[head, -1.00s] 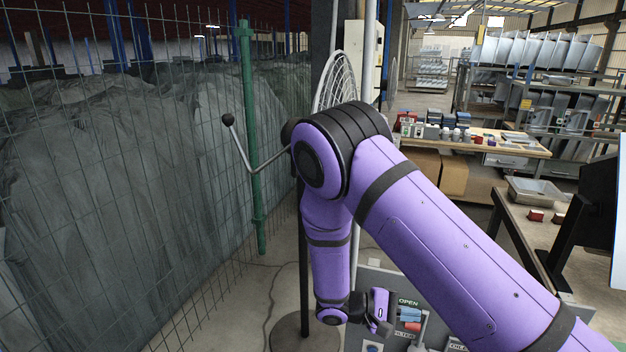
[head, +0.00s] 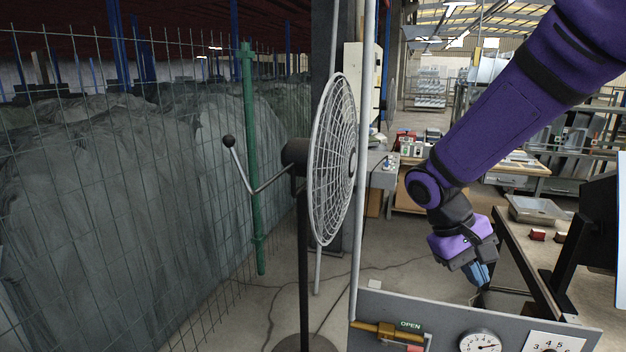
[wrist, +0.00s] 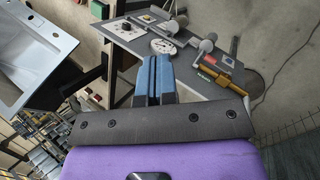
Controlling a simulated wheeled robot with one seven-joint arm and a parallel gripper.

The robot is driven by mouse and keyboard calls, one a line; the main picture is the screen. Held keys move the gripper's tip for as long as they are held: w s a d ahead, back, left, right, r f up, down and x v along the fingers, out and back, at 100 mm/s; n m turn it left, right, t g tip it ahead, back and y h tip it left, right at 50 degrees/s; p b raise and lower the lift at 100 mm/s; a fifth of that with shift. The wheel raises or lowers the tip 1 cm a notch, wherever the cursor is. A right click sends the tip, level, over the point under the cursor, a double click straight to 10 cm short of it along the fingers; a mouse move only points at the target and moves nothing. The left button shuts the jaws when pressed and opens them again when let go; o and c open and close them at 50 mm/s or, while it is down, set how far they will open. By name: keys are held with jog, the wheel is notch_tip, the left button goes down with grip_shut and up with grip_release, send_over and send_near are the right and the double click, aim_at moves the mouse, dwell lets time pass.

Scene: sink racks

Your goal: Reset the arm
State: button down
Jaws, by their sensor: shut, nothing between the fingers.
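My gripper (head: 481,274) hangs at the end of my purple arm on the right of the head view, pointing down, above and behind the grey panel. Its blue fingers are together and empty, and they also show in the wrist view (wrist: 154,78). The grey panel (head: 455,312) at the bottom of the head view carries a brass valve with a green OPEN label (head: 410,325) and a round dial gauge (head: 480,342). In the wrist view the gauge (wrist: 163,46) and the brass valve (wrist: 222,79) lie beyond the fingers, apart from them.
A caged fan (head: 334,160) on a black stand is left of the panel. A wire fence (head: 150,200) fills the left side. Open concrete floor lies behind the panel.

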jog(key=s+d+r+m+t+y, duration=0.1)
jog(key=s+r+t+y, duration=0.4)
jog(key=s+r, duration=0.9)
jog(key=d+t, duration=0.1)
jog(key=t, duration=0.2)
jog(key=shift+s+d+m, duration=0.25)
jog(key=shift+s+m, duration=0.15)
